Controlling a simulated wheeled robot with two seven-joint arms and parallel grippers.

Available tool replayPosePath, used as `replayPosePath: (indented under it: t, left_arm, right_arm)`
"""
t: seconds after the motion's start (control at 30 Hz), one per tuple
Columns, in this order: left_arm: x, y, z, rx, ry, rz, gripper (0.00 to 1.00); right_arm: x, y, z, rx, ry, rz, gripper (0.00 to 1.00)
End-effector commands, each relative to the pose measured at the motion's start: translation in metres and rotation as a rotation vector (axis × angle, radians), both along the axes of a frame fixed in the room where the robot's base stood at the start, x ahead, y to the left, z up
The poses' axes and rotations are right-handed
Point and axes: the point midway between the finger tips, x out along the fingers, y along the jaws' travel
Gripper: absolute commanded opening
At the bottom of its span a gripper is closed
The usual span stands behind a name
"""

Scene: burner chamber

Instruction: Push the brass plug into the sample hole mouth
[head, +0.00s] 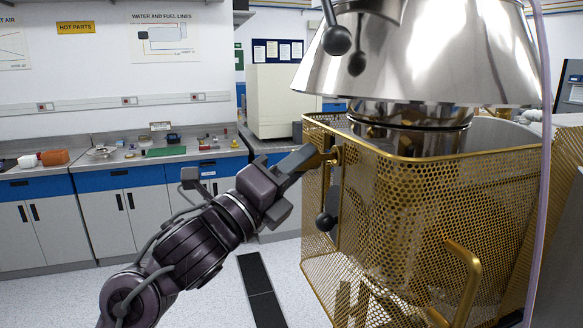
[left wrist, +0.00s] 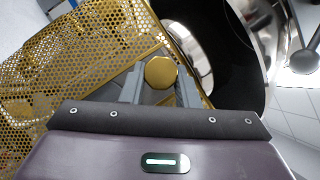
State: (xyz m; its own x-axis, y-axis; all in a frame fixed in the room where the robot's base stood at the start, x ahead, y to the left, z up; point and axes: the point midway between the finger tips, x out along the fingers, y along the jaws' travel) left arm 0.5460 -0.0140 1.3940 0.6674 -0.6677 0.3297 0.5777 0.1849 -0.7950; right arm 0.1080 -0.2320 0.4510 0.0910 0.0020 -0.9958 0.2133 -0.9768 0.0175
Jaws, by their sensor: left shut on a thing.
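My left gripper (head: 318,160) reaches in from the left to the near left corner of the brass mesh cage. It is shut on the brass plug (head: 330,157), a small piece at its fingertips. In the left wrist view the plug's round, flat brass end (left wrist: 160,72) sits between the two grey fingers. The plug is close to a bracket on the cage's upper left edge; I cannot tell whether they touch. The sample hole mouth cannot be made out; the plug and fingers may hide it. My right gripper is not in view.
The perforated brass cage (head: 420,210) surrounds the lower part of a large shiny metal cone (head: 430,55). A dark ball-ended lever (head: 326,221) hangs just below the gripper. A brass handle (head: 464,280) sticks out at the front. Lab benches (head: 110,165) stand behind, with open floor between.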

Motion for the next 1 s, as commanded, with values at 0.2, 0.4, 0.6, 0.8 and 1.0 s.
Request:
replayPosePath:
  t: [0.2,0.4,0.6,0.8,1.0]
  left_arm:
    - [0.001,-0.007,0.0,0.0,-0.001,-0.001,0.0]
    - [0.004,-0.012,0.0,0.0,0.0,0.0,0.0]
    - [0.005,-0.018,0.0,-0.001,0.0,-0.001,0.0]
    - [0.007,-0.024,0.0,0.0,-0.001,-0.001,0.0]
    - [0.008,-0.026,0.0,0.0,0.0,0.0,0.41]
  right_arm:
    - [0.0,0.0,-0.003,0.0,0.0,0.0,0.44]
    - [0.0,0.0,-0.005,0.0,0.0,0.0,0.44]
    - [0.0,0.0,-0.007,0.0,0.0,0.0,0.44]
    - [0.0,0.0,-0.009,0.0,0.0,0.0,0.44]
    - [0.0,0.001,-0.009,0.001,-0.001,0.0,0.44]
